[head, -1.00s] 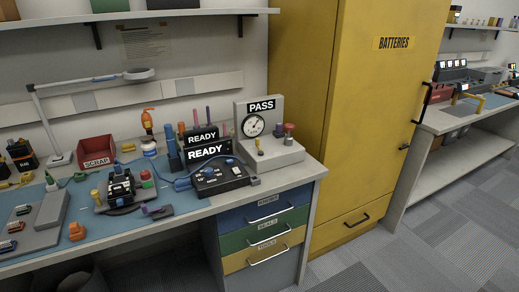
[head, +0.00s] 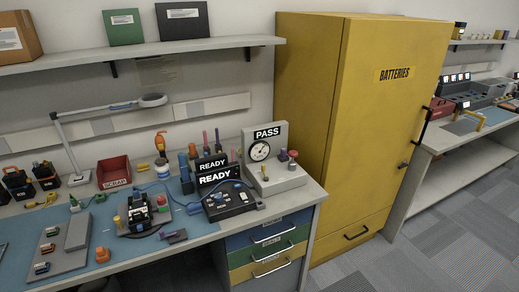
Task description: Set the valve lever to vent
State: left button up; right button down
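A grey test stand (head: 278,182) stands at the right end of the workbench, with a "PASS" sign (head: 267,132) and a round dial gauge (head: 259,151) on its upright panel. On its base are a small yellow part (head: 264,173), which may be the valve lever, and a red-topped knob (head: 292,156). The lever's setting is too small to read, and no vent label can be made out. Neither of my grippers shows in the head view.
A black unit with dials and "READY" signs (head: 215,178) stands just left of the stand. A red scrap bin (head: 114,172), a lamp (head: 151,100) and radio parts lie further left. The yellow batteries cabinet (head: 310,110) stands right of the bench. The floor (head: 420,260) in front is clear.

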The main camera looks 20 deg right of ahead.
aim_at(265, 178)
jog(key=z, duration=0.35)
jog(key=i, duration=1.65)
jog(key=z, duration=0.25)
